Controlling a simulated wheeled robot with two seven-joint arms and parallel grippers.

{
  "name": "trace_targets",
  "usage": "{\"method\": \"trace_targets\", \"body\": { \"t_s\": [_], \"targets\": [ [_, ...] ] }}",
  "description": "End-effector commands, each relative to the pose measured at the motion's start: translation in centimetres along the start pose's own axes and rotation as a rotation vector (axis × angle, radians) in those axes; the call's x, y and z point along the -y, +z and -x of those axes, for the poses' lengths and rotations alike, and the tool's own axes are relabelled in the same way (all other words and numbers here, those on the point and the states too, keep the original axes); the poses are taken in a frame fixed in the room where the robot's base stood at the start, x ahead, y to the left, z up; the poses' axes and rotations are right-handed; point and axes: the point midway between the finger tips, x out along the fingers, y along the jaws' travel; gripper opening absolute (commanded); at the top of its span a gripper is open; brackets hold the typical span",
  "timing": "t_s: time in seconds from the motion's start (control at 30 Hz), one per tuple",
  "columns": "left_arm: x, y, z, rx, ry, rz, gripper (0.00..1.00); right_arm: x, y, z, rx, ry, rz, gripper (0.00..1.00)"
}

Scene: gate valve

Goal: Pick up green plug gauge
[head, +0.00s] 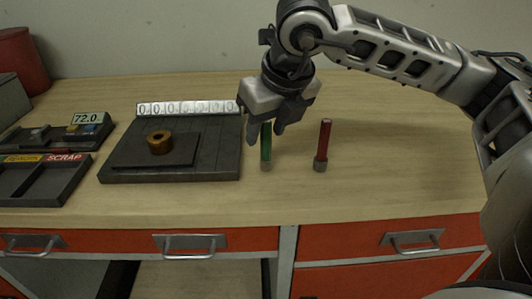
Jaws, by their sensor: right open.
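The green plug gauge (266,148) stands upright on the wooden bench, with a green handle and a grey metal lower end. My right gripper (265,134) comes down from above in the head view and is open. Its two fingers reach to either side of the upper part of the green handle in the picture. I cannot tell whether they touch it. The top of the gauge is hidden by the gripper. My left gripper is not in view.
A red plug gauge (322,146) stands close to the right. A dark plate (215,150) with a brass ring (160,142) and a digit strip (188,108) lies to the left. A scrap tray (45,180) is further left. The bench is clear at right.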

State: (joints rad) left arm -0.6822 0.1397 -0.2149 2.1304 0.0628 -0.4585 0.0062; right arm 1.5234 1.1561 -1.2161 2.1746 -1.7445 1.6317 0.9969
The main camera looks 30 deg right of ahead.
Motion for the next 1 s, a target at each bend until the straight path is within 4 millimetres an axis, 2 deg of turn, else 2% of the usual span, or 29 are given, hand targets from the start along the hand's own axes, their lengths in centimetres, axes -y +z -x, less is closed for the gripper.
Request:
{"method": "trace_targets", "body": {
  "t_s": [0.1, 0.3, 0.33, 0.47, 0.5, 0.83, 1.0],
  "targets": [
    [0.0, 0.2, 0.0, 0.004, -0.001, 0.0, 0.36, 0.0, 0.0, -0.8, 0.001, -0.001, -0.001, 0.41],
    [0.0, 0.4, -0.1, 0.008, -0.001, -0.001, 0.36, 0.0, 0.0, -0.9, 0.001, 0.0, -0.001, 0.41],
    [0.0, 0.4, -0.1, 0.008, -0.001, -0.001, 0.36, 0.0, 0.0, -0.9, 0.001, 0.0, -0.001, 0.38],
    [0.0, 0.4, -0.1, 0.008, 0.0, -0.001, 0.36, 0.0, 0.0, -0.8, 0.001, 0.0, -0.001, 0.02],
    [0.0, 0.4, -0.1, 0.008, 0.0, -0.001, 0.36, 0.0, 0.0, -0.8, 0.001, 0.0, -0.001, 0.0],
    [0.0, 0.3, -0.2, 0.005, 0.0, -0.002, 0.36, 0.0, 0.1, -0.7, 0.003, 0.0, 0.0, 0.0],
    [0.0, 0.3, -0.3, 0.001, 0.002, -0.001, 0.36, -0.1, 0.5, 0.4, 0.004, 0.002, 0.0, 0.0]
  ]
}}
